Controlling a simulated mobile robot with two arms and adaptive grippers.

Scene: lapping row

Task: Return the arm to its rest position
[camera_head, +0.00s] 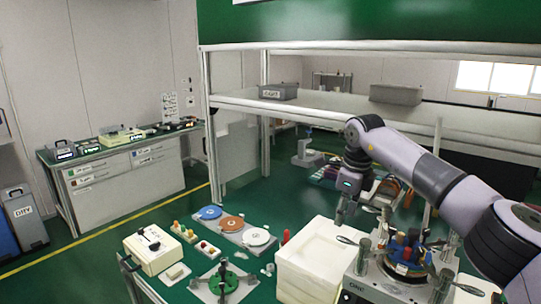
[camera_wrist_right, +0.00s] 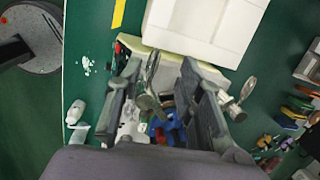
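My right arm comes in from the right in the head view. Its gripper (camera_head: 342,218) hangs pointing down above the right rear part of the white box (camera_head: 300,258). In the right wrist view the two fingers of the right gripper (camera_wrist_right: 160,76) stand apart, with nothing held between them. Metal levers and a blue part (camera_wrist_right: 170,128) show beyond and between the fingers, lower down. My left gripper is not in view.
A lapping machine (camera_head: 378,288) with coloured parts stands right of the white box, under my arm. A cream box (camera_head: 152,250), coloured discs (camera_head: 233,222) and a green fixture (camera_head: 223,282) lie left. A shelf frame (camera_head: 300,108) stands behind. Green floor is free at left.

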